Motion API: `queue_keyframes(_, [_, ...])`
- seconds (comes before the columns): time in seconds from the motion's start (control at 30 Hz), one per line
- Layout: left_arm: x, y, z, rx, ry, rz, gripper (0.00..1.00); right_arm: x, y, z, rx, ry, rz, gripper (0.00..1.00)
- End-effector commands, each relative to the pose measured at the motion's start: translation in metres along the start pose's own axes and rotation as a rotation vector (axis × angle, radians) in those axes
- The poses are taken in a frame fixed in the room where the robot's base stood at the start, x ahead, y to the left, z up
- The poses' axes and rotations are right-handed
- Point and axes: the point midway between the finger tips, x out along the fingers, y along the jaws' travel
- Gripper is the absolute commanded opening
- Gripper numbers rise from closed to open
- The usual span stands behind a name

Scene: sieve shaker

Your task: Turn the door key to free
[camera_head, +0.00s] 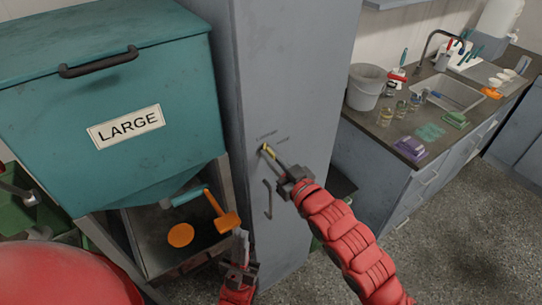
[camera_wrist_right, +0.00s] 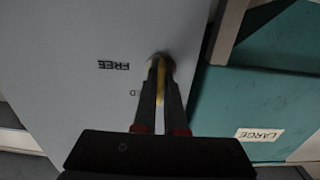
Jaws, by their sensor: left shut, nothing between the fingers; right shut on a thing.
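The brass door key (camera_head: 268,150) sits in its lock on the grey cabinet door (camera_head: 302,60), and it also shows in the right wrist view (camera_wrist_right: 160,84). My right gripper (camera_head: 273,156) is shut on the key; in the right wrist view its fingertips (camera_wrist_right: 160,75) meet at the lock. The word FREE (camera_wrist_right: 113,65) is printed beside the lock, upside down in that view. Another printed word is partly hidden by the fingers. A dark door handle (camera_head: 268,199) is below the key. My left gripper (camera_head: 240,243) is shut and empty, low in front of the cabinet.
A teal bin labelled LARGE (camera_head: 95,115) stands left of the cabinet, with an orange scoop (camera_head: 226,220) and orange disc (camera_head: 181,235) below it. On the right a counter holds a grey bucket (camera_head: 366,88), several glass jars and a sink (camera_head: 450,90). The floor at lower right is clear.

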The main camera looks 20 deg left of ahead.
Motion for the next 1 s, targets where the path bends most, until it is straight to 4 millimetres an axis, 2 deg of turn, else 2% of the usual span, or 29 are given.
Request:
queue_keyframes(0.37, [-0.011, 0.001, 0.002, 0.0, 0.0, 0.0, 0.0, 0.0, 0.001, 0.0, 0.125, 0.006, 0.001, 0.0])
queue_keyframes(0.7, [-0.024, 0.001, 0.004, 0.0, 0.0, 0.0, 0.0, -0.001, 0.003, 0.001, 0.425, 0.005, 0.001, 0.0])
queue_keyframes(1.0, [-0.024, 0.001, 0.004, 0.0, 0.0, 0.0, 0.0, -0.001, 0.004, 0.0, 0.712, 0.003, 0.0, 0.0])
